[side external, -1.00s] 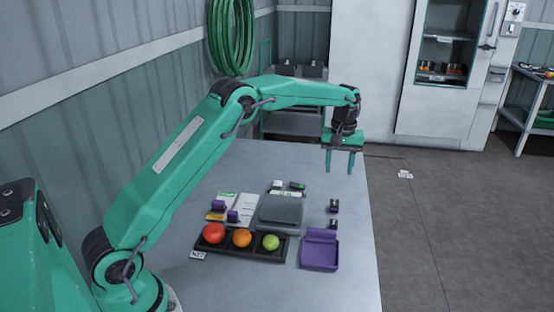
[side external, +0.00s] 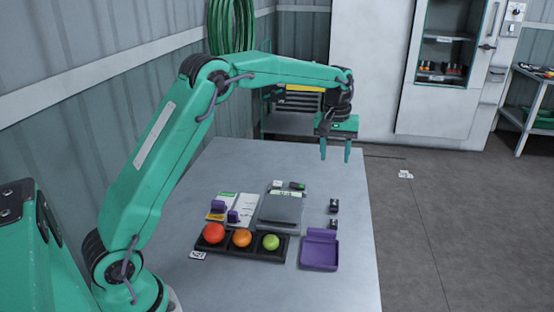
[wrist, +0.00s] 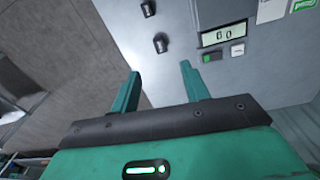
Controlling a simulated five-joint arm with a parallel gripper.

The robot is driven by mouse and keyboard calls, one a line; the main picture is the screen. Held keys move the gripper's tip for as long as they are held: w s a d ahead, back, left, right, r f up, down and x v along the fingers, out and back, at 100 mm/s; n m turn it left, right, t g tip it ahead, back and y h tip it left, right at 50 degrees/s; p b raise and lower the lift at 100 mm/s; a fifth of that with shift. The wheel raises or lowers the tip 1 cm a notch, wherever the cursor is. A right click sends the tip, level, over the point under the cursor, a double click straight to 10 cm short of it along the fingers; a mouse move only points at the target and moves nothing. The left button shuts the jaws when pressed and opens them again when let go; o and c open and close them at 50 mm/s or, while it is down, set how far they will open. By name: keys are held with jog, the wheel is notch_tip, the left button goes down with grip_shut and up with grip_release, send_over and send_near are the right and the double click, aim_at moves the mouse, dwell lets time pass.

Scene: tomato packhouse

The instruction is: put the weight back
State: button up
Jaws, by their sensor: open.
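Two small dark weights stand on the table right of the scale (side external: 282,208): a far weight (side external: 333,204) and a near weight (side external: 333,222). In the wrist view they show as one weight (wrist: 160,42) beyond the fingers and another weight (wrist: 148,8) at the top edge. The purple case (side external: 320,252) lies open in front of them and looks empty. The scale's pan is bare, and its display (wrist: 222,34) is lit. My gripper (side external: 335,157) is open and empty, high above the table behind the weights; its fingers (wrist: 160,70) point toward the weights.
A dark tray (side external: 262,258) holds a red, an orange and a green tomato, left of the case. Papers and small purple items (side external: 232,215) lie left of the scale. The far table top is clear. The table's right edge is close to the weights.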

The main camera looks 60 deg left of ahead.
jog(key=s+d+r+m+t, duration=0.1)
jog(key=s+d+r+m, duration=0.1)
jog(key=s+r, duration=0.45)
jog(key=s+d+r+m+t, duration=0.15)
jog(key=s+r, duration=0.25)
jog(key=s, duration=0.6)
jog(key=s+f+m+t, duration=0.1)
jog(key=s+f+m, duration=0.1)
jog(key=s, duration=0.7)
jog(key=s+d+f+m+t, duration=0.1)
jog(key=s+f+m, duration=0.1)
jog(key=s, duration=0.7)
jog(key=shift+d+f, duration=0.15)
jog(key=shift+f, duration=0.3)
